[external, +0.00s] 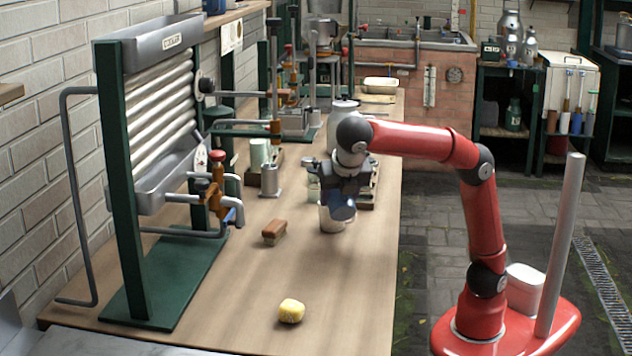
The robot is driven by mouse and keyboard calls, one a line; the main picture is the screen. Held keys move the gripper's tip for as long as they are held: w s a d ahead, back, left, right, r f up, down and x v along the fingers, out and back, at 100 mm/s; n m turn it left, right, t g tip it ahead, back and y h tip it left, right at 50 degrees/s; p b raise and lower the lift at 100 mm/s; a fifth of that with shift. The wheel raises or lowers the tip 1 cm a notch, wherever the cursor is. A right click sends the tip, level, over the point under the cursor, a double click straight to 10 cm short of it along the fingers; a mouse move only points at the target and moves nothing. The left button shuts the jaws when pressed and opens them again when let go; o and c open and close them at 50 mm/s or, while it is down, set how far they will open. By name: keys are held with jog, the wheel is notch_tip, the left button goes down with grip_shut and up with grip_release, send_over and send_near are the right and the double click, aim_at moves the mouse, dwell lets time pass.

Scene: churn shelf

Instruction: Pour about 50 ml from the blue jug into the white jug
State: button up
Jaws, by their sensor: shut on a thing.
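My gripper (338,183) is over the wooden bench, shut on the blue jug (343,210). The blue jug is small in view and looks tilted, with its lower part close over the white jug. The white jug (331,222) stands upright on the bench just under it. The gripper and the blue jug hide part of the white jug's rim. I cannot tell whether any liquid is flowing or how much is in either jug.
A brush (274,232) and a yellow lump (291,311) lie on the bench (240,290). A metal cup (269,182) stands left of my gripper. A green-framed cooler with pipes (165,170) stands along the left wall. The front right of the bench is clear.

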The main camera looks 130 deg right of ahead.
aim_at(342, 218)
jog(key=shift+d+r+y, duration=0.15)
jog(key=shift+r+y, duration=0.05)
jog(key=shift+y, duration=0.3)
dwell(0.3)
jog(key=shift+a+f+h, duration=0.3)
jog(key=shift+h, duration=0.4)
jog(key=shift+w+a+g+h, duration=0.15)
jog(key=shift+g+h, duration=0.15)
jog(key=shift+h, duration=0.3)
jog(key=shift+r+h, duration=0.35)
jog(key=shift+h, duration=0.15)
jog(key=shift+w+a+f+g+h, duration=0.1)
jog(key=shift+a+f+g+h, duration=0.15)
jog(key=shift+g+h, duration=0.2)
jog(key=a+f+h, duration=0.1)
jog(key=h, duration=0.1)
jog(key=w+a+f+g+h, duration=0.1)
jog(key=a+h, duration=0.1)
jog(key=w+a+f+g+h, duration=0.1)
jog(key=a+f+h, duration=0.1)
jog(key=shift+w+a+f+h, duration=0.1)
jog(key=shift+w+a+h, duration=0.05)
jog(key=shift+h, duration=0.1)
jog(key=shift+w+a+f+g+h, duration=0.15)
jog(key=shift+a+f+g+h, duration=0.05)
jog(key=shift+a+g+h, duration=0.3)
